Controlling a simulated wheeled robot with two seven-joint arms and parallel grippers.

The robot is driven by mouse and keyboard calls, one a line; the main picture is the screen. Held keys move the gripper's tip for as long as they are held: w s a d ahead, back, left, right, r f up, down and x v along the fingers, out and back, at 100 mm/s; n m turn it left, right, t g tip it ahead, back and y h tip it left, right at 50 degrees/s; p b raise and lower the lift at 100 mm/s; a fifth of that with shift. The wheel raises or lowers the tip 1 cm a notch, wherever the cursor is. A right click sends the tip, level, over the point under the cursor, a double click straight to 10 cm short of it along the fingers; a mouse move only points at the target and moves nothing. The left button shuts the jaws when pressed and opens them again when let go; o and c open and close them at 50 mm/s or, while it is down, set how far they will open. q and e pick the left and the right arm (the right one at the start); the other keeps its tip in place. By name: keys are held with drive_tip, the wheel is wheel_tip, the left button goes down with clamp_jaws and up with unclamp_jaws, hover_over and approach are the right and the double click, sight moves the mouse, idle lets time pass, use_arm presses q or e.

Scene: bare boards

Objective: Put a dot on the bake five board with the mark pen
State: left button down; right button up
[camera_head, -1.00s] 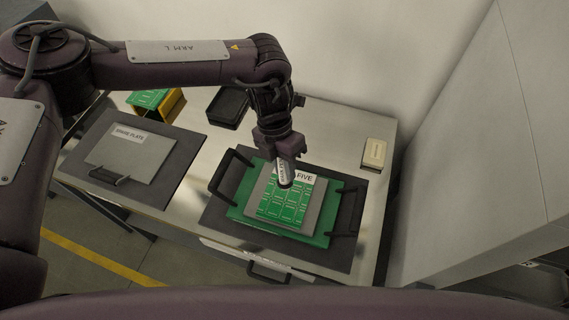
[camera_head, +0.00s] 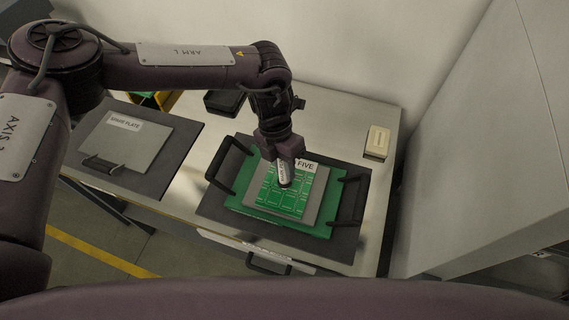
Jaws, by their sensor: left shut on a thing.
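The bake five board is a green panel of small boards (camera_head: 290,202) on a grey plate, lying in a green carrier with black handles (camera_head: 238,203). Its white label (camera_head: 306,164) shows "FIVE"; the rest of the label is hidden behind my gripper and the pen. My left gripper (camera_head: 284,158) is shut on the mark pen (camera_head: 283,172), which has a white label and a dark lower end. The pen points down over the upper left part of the panel. I cannot tell whether its tip touches the board. My right gripper is not in view.
A grey spare plate (camera_head: 122,150) with a black handle lies on a dark mat at the left. A black tray (camera_head: 226,104) and a yellow bin (camera_head: 163,100) stand at the back. A small beige box (camera_head: 376,142) stands at the back right, near a tall grey wall.

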use_arm(q)
drive_tip(key=shift+f, duration=0.1)
idle(0.7)
drive_tip(key=shift+f+b, duration=0.4)
drive_tip(key=shift+b, duration=0.1)
drive_tip(key=shift+f, duration=0.15)
idle(0.6)
drive_tip(key=shift+s+f+b, duration=0.1)
drive_tip(key=shift+b, duration=0.25)
idle(0.9)
drive_tip(key=shift+r+p, duration=2.1)
drive_tip(key=shift+r, duration=1.45)
